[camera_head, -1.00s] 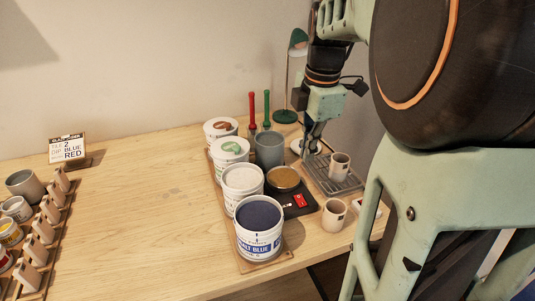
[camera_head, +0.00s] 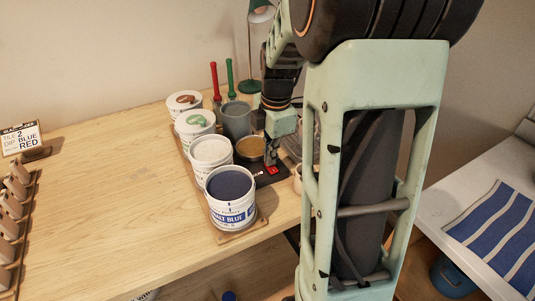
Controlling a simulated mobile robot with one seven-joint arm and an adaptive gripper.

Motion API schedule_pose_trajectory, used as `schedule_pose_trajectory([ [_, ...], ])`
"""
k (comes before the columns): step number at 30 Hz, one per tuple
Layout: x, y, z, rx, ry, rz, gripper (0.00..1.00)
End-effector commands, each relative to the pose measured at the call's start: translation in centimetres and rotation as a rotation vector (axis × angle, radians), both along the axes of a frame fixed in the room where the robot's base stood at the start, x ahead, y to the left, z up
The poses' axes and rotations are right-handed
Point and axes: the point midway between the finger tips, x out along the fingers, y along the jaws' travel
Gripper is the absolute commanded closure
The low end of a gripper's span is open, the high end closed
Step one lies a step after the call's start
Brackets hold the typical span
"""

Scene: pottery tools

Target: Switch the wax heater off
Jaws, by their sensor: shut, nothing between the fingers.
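The wax heater has a black base (camera_head: 268,180) and a round pan of brown wax (camera_head: 250,146) on it. It stands on the table right of the glaze buckets. Its red switch (camera_head: 272,170) is on the front right of the base. My gripper (camera_head: 270,162) points down, shut and empty, with its fingertips right at or just above the switch. I cannot tell whether they touch it. The fingers hide part of the switch, and its position is too small to read.
A bucket of dark blue glaze (camera_head: 231,190), a white one (camera_head: 211,150) and lidded ones stand left of the heater. A grey pot (camera_head: 236,120) is behind it. A cup (camera_head: 298,178) is partly hidden by my arm. The table's left middle is clear.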

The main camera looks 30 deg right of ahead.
Motion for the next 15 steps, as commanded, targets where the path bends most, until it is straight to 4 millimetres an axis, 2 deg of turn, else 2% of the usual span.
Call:
schedule_pose_trajectory([
  [11, 0.04, 0.0, -0.28, 0.0, 0.0, 0.0, 1.0],
  [15, 0.43, 0.03, -1.15, 0.001, 0.009, 0.001, 1.0],
])
